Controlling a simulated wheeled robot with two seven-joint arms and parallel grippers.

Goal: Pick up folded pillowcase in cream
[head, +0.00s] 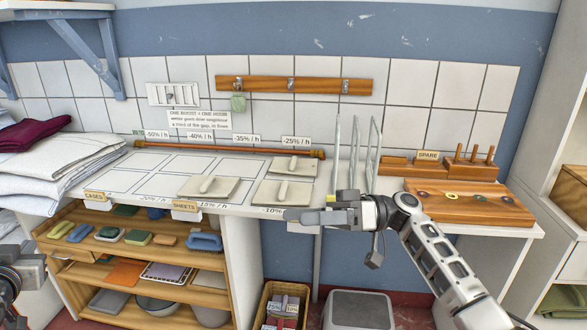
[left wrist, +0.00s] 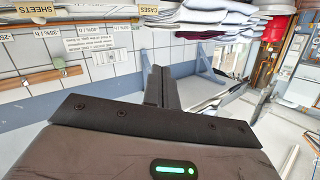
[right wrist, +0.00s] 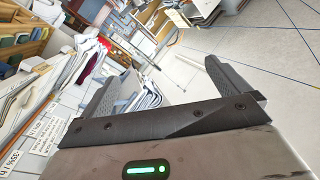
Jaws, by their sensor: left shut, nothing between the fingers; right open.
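A stack of folded pale linens (head: 48,172) lies at the left end of the worktop, with a folded maroon cloth (head: 30,134) on top. I cannot tell which piece, if any, is the cream pillowcase. Pale folded stacks (left wrist: 205,20) also show at the top of the left wrist view. My left gripper (left wrist: 161,85) is shut and empty; in the head view only part of that arm shows at the lower left edge. My right gripper (head: 300,215) is open and empty over the worktop's front edge, well right of the linens; its spread fingers (right wrist: 160,88) show in the right wrist view.
Flat plates with handles (head: 208,187) lie on the worktop (head: 120,185). Upright grey rods (head: 355,150) stand behind my right gripper. Wooden blocks and pegs (head: 450,168) are at the right. Shelves (head: 150,250) with sponges and trays are below; a grey bin (head: 358,310) stands on the floor.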

